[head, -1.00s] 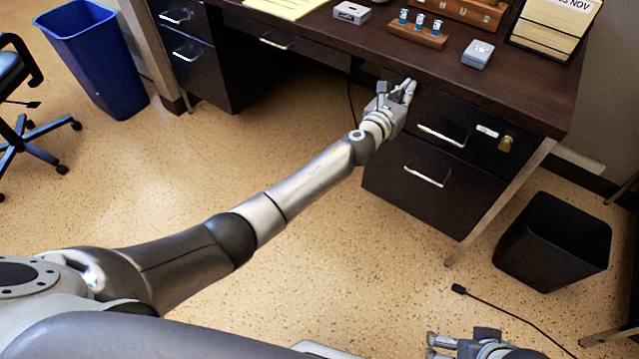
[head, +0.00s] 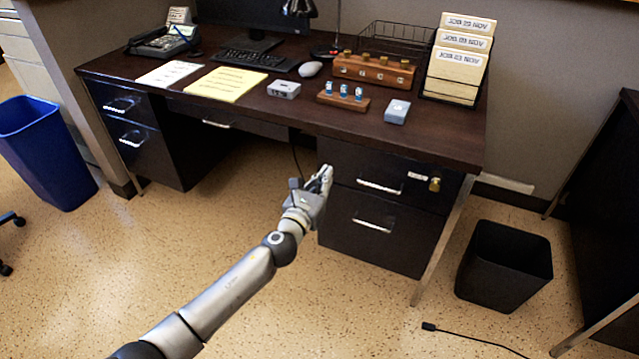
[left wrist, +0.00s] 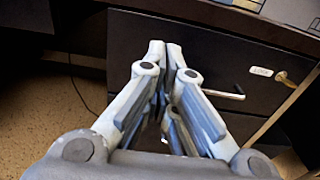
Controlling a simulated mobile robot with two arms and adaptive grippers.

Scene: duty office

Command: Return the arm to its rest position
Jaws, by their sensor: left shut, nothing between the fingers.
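My left arm reaches in from the lower left in the head view. Its left gripper (head: 322,182) is in front of the desk's right drawer stack, near the left edge of the upper drawer (head: 385,180). The fingers are shut with nothing between them; the left wrist view also shows the closed fingers (left wrist: 172,62) in front of the dark drawer front. Whether they touch the drawer cannot be told. My right gripper does not show now.
The dark desk (head: 240,110) holds a phone, keyboard, papers, a vial rack (head: 343,98) and a file holder. A black bin (head: 505,265) stands right of the desk, a blue bin (head: 45,150) at left. A cable (head: 470,338) lies on the floor. Open floor lies in front.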

